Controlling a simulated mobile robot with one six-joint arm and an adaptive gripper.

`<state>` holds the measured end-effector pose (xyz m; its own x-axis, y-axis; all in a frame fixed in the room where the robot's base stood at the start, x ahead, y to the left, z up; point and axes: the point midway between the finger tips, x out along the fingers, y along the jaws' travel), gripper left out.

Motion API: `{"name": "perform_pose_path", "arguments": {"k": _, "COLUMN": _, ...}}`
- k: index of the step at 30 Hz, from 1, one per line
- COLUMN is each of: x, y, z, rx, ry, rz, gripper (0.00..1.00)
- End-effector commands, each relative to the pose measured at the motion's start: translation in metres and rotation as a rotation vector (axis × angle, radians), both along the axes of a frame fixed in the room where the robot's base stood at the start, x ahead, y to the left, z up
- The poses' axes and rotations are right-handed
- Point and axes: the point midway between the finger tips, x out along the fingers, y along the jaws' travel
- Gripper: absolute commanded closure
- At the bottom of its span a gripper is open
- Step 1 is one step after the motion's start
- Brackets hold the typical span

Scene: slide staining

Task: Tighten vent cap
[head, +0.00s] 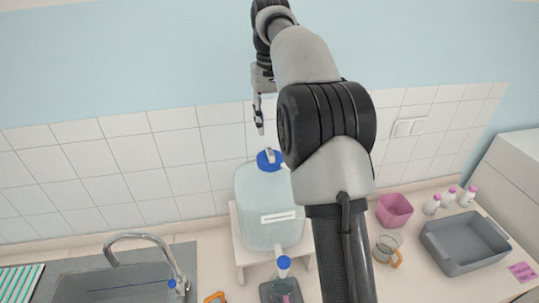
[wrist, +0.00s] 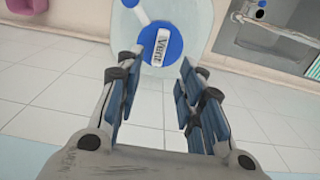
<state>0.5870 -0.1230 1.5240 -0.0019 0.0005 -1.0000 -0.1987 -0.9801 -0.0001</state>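The vent cap (head: 266,161) is a round blue cap with a raised white bar, on top of a large translucent pale-blue carboy (head: 262,205). Whether the cap is loose cannot be told.
The carboy stands on a white stand (head: 237,235) near the tiled wall (head: 180,165). A sink with a faucet (head: 140,238) is left. A pink tub (head: 394,210), glass jug (head: 385,247) and grey tray (head: 462,250) are right.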

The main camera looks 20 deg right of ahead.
Motion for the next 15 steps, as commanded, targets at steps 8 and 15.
{"name": "perform_pose_path", "arguments": {"k": 8, "x": -0.001, "y": 0.0, "z": -0.058, "rx": 0.0, "ry": 0.001, "rz": 0.0, "gripper": 0.65}}
{"name": "perform_pose_path", "arguments": {"k": 15, "x": 0.0, "y": 0.0, "z": -0.084, "rx": 0.0, "ry": -0.001, "rz": 0.0, "gripper": 0.65}}
